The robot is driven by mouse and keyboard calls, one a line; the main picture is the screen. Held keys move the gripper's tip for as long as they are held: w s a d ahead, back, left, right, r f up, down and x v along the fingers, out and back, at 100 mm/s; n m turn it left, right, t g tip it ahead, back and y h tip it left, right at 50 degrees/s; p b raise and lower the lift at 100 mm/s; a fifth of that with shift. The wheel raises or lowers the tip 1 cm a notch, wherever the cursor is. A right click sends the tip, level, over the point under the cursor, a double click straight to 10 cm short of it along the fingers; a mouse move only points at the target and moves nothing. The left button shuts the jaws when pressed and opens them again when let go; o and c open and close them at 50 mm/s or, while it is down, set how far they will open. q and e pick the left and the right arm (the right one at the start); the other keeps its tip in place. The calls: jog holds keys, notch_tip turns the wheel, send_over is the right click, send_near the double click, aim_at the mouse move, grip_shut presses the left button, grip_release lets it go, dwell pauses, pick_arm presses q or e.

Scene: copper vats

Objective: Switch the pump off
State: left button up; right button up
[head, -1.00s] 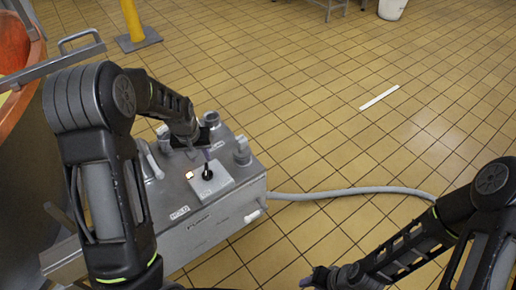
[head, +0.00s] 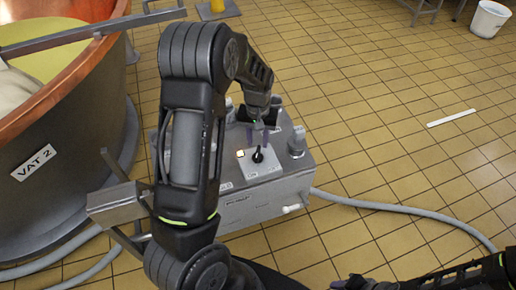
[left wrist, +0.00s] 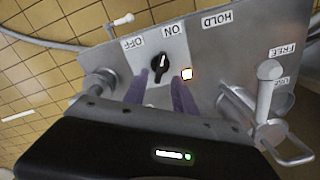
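The pump is a grey metal box (head: 240,207) on the floor, with a black rotary knob (head: 258,155) on a light plate on top. In the left wrist view the knob (left wrist: 160,66) has a white mark pointing toward the ON label (left wrist: 173,30); the OFF label (left wrist: 133,42) is beside it. A small lamp (left wrist: 187,74) near the knob glows. My left gripper (left wrist: 158,94) is open and empty, its two purple-grey fingers apart just short of the knob, pointing at it. My right gripper's fingers are not clear at the bottom of the head view.
A copper vat labelled VAT 2 (head: 60,150) stands left of the pump. A grey hose (head: 400,208) runs right across the tiled floor. Open floor lies to the right.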

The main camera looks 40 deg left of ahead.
aim_at(258, 151)
pick_arm(q)
jog(key=shift+f, duration=2.4)
jog(key=shift+c, duration=0.2)
grip_shut()
